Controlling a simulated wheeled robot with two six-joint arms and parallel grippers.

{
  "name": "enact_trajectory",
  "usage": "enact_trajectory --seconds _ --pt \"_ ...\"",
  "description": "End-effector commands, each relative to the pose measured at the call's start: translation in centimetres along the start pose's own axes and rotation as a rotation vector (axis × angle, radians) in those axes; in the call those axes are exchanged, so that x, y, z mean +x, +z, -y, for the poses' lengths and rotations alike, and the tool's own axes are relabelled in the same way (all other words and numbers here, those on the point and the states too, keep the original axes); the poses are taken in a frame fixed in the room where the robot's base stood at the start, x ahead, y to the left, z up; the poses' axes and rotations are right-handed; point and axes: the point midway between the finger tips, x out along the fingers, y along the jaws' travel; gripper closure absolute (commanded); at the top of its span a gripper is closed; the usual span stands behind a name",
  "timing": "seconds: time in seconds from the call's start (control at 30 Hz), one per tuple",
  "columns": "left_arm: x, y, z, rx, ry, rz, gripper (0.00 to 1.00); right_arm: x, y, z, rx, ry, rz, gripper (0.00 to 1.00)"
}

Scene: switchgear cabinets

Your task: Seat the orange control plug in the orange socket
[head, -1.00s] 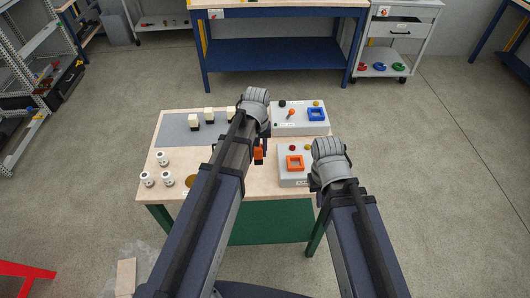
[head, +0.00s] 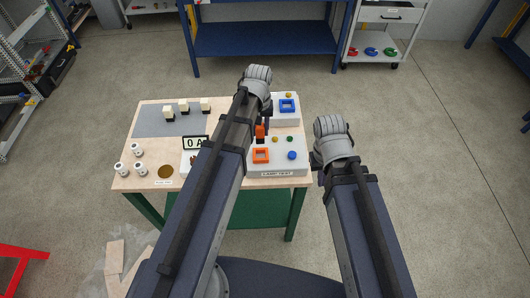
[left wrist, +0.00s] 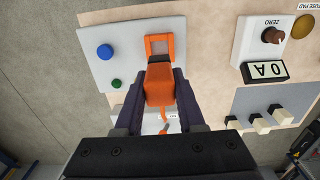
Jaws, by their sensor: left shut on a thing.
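The orange control plug (left wrist: 160,88) is held between the dark fingers of my left gripper (left wrist: 161,76). An orange cable hangs from the plug in the left wrist view. The orange socket (left wrist: 159,46) is a square frame on a light grey panel, just beyond the plug's tip, whose near edge the plug overlaps in this view. In the head view the plug (head: 260,131) shows slightly farther back than the socket (head: 261,155). I cannot tell the height gap. My right gripper (head: 317,160) is beside the table's right edge, mostly hidden by its wrist.
The socket's panel also carries a blue button (head: 292,155) and a green one (head: 290,139). A blue socket (head: 287,105) is on a panel behind. A display (head: 196,143), white cylinders and cream blocks stand to the left. Floor right of the table is clear.

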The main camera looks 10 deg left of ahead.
Motion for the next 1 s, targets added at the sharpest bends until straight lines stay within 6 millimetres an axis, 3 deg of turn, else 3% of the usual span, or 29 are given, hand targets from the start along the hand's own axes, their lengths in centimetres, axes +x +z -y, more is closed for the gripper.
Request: enact_trajectory --seconds 0.4,0.73,1.0 --pt "5.8 0.0 0.0 0.0 0.0 0.0 1.0 5.8 -0.3 0.5 -0.008 0.002 0.0 1.0" --pt "6.5 0.0 0.0 0.0 0.0 0.0 1.0 6.5 -0.4 0.6 -0.007 0.002 0.0 1.0" --pt "9.7 0.0 0.0 0.0 0.0 0.0 1.0 9.6 -0.6 0.9 -0.006 0.002 0.0 1.0"
